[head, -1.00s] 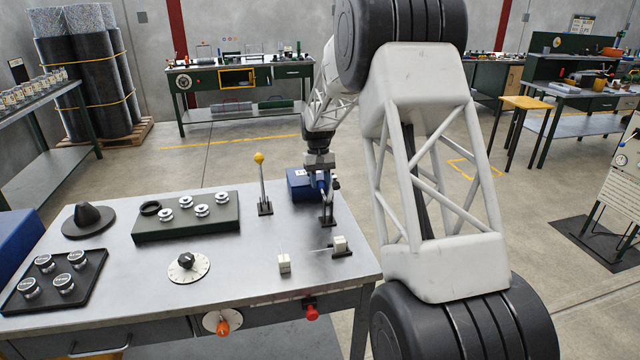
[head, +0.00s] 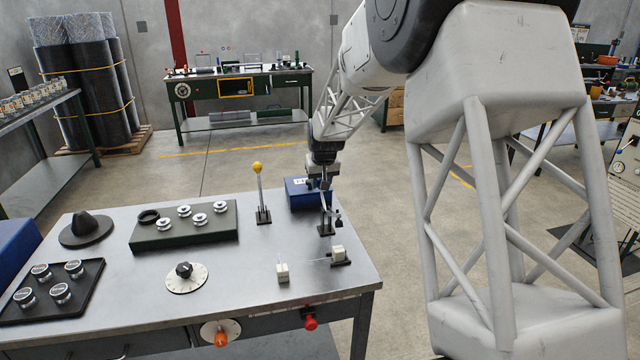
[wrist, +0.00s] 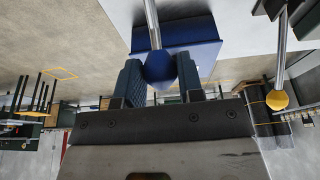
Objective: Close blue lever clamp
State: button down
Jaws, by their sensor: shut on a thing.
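The lever clamp (head: 326,228) stands at the back right of the metal table, its handle standing up. My gripper (head: 324,186) is above the clamp at the handle's upper end. In the wrist view my gripper (wrist: 160,82) has its two dark ribbed fingers on either side of the handle's blue grip (wrist: 158,68), shut on it. The silver handle rod (wrist: 152,22) runs from the grip to the top of that view. In the head view my gripper hides most of the blue grip, and the clamp's small parts are hard to make out.
A blue box (head: 299,195) lies just behind the clamp. A yellow-knobbed lever (head: 259,190) stands to its left. A small pale block on a dark base (head: 338,254) is in front. A green block with spools (head: 185,228) and a dial (head: 186,276) lie farther left.

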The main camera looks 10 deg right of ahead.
jog(key=shift+s+r+t, duration=0.4)
jog(key=shift+s+t, duration=0.15)
jog(key=shift+t, duration=0.2)
jog(key=shift+s+r+t, duration=0.4)
jog(key=shift+s+t, duration=0.15)
jog(key=shift+t, duration=0.2)
jog(key=shift+s+r, duration=0.15)
jog(key=shift+s, duration=0.35)
jog(key=shift+s+r, duration=0.15)
jog(key=shift+s, duration=0.65)
jog(key=shift+f, duration=0.1)
jog(key=c, duration=0.8)
grip_release()
jog(key=shift+r, duration=0.25)
